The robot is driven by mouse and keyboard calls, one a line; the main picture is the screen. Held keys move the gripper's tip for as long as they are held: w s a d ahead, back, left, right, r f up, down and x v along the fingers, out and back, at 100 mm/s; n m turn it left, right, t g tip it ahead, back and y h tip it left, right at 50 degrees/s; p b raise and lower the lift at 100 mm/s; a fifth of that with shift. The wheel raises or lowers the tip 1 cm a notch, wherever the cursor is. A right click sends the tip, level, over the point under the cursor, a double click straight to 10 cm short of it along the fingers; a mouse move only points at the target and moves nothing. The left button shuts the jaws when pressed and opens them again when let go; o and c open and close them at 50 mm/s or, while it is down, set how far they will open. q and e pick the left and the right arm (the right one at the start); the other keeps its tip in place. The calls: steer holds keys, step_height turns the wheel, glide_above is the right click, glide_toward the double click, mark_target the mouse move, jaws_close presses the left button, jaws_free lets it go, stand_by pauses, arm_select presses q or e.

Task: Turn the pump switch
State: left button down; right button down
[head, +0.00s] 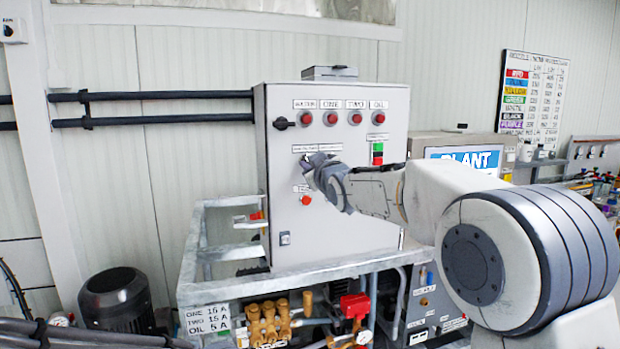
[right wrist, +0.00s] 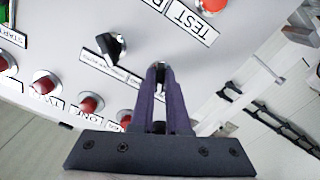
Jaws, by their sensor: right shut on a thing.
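The grey control cabinet (head: 280,220) stands in the middle of the head view. My right gripper (head: 312,163) reaches its front from the right, just below a row of small labels. In the right wrist view, my right gripper (right wrist: 160,72) has its fingers close together against the panel, shut on a pump switch. The fingers hide most of that switch, so I cannot tell which way it points. A second black switch (right wrist: 112,47) sits beside the fingers, free of them, at the other end of the label strip (right wrist: 108,74). My left gripper is not in view.
Red lamps (head: 331,118) line the cabinet's top. A black handle (head: 283,123) is on its left, a green and red button pair (head: 378,153) on its right. A red button (head: 306,200) is below my gripper. A metal frame (head: 230,290) with pump parts stands beneath.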

steer(key=shift+n+b, duration=1.1)
steer(key=shift+n, duration=0.5)
steer(key=c, duration=0.9)
jaws_free()
steer(key=b+v, duration=0.3)
steer(key=v, duration=0.7)
steer(key=shift+s, duration=0.2)
